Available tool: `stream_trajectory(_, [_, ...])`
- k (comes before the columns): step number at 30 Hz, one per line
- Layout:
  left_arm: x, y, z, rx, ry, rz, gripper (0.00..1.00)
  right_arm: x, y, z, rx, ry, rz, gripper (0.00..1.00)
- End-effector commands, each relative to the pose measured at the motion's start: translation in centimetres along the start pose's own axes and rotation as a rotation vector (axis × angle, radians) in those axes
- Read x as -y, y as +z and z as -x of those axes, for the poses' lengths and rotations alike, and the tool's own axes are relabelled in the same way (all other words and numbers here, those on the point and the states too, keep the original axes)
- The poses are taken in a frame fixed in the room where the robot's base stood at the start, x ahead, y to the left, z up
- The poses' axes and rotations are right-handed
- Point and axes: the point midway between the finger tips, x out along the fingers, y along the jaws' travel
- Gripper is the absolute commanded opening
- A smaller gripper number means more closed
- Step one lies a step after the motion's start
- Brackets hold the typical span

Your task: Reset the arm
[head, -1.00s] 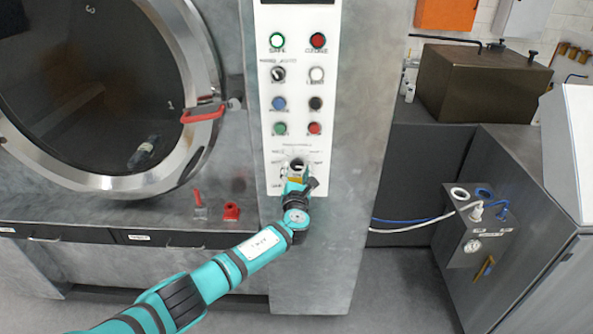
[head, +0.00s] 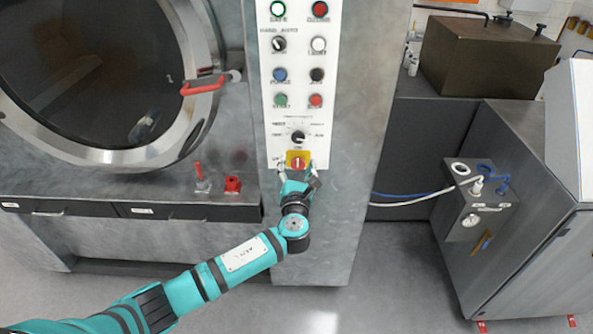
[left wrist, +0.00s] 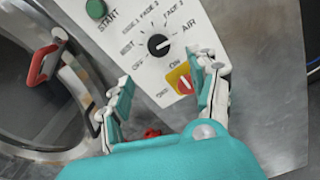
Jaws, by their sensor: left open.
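My left arm reaches in from the lower left in the head view. Its teal and black left gripper (head: 298,180) is at the lower end of the white control panel (head: 299,90). The gripper is open and empty, its fingers spread just below and around the red switch on a yellow plate (head: 297,161). In the left wrist view the two fingers (left wrist: 164,98) stand apart, with the red switch (left wrist: 185,84) between them, near the right finger. The black selector knob (left wrist: 158,44) is farther up the panel. My right gripper is not in view.
The washer's round door (head: 95,75) with a red handle (head: 203,86) is at the left. A red valve (head: 233,184) sits on the ledge beside the panel. A metal box with hoses (head: 478,212) stands at the right. Open floor lies in front.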

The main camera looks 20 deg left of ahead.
Motion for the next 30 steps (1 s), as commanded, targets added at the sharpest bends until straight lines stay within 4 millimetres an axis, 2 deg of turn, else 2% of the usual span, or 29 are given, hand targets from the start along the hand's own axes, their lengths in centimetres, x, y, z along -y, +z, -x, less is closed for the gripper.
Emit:
stream_trajectory(3, [0.0,-0.1,1.2,-0.001,0.0,0.0,0.6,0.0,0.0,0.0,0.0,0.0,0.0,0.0])
stream_trajectory(6, [0.0,0.0,1.6,0.0,-0.001,0.0,0.6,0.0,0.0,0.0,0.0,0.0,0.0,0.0])
stream_trajectory(19, [0.0,0.0,1.7,0.0,0.0,0.0,0.6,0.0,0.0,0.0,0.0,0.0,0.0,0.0])
stream_trajectory(21, [0.1,-0.6,1.7,-0.01,-0.003,0.009,0.6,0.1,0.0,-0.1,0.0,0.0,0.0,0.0])
stream_trajectory(23, [0.4,-2.0,1.7,-0.034,-0.009,0.035,0.6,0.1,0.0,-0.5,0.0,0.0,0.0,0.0])
stream_trajectory(26, [1.4,-6.7,2.0,-0.119,-0.029,0.135,0.6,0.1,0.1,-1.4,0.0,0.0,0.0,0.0])
stream_trajectory(29, [2.8,-13.8,3.0,-0.254,-0.041,0.299,0.6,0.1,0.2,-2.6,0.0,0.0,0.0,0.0])
stream_trajectory(30, [3.3,-16.8,3.7,-0.314,-0.039,0.376,0.6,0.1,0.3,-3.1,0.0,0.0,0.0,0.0])
